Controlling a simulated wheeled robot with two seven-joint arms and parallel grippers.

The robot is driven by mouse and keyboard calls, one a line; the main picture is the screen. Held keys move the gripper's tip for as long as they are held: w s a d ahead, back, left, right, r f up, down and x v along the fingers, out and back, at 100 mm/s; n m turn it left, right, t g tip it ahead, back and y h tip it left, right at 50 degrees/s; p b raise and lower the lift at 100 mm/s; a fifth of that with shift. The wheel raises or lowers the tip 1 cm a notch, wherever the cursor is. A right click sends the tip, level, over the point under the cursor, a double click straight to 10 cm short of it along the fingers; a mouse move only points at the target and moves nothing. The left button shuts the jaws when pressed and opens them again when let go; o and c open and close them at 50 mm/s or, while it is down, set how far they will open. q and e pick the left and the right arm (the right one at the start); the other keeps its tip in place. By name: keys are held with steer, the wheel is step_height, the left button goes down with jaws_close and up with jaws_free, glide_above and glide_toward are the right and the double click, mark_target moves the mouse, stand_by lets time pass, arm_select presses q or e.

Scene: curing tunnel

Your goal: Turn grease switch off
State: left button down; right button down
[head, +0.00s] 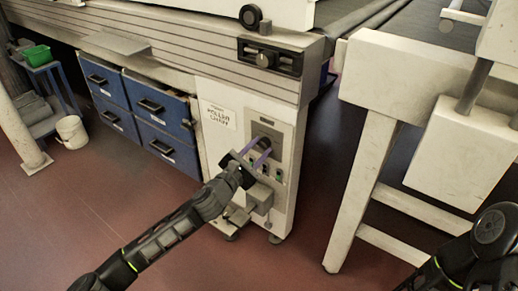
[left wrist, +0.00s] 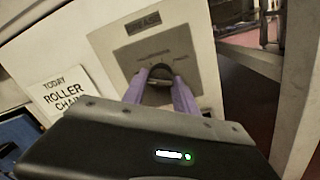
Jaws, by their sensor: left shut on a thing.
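The grease switch shows in the left wrist view as a dark rounded knob (left wrist: 160,72) on a grey plate (left wrist: 184,45) of the white cabinet. My left gripper (left wrist: 159,78) has its two purple fingers on either side of the knob and is shut on it. In the head view my left gripper (head: 265,150) reaches the grey control panel (head: 293,143) on the cabinet front. The knob is mostly hidden by the fingers there. The lettering on the plate is too blurred to read. My right gripper is not in view; only part of that arm shows at the lower right.
A "roller chain" notice (head: 218,115) is on the cabinet left of the panel. Blue drawers (head: 150,106) stand further left. A white-legged frame (head: 365,175) stands close on the right. A white bucket (head: 72,132) is at far left. The red floor in front is clear.

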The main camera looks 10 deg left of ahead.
arm_select(q)
steer(key=shift+d+f, duration=0.1)
steer(key=shift+f, duration=0.1)
steer(key=c, duration=1)
jaws_free()
steer(key=shift+r, duration=0.1)
steer(key=p+v, duration=0.1)
steer(key=v, duration=0.6)
steer(key=shift+s+p, duration=0.35)
steer(key=shift+s, duration=0.05)
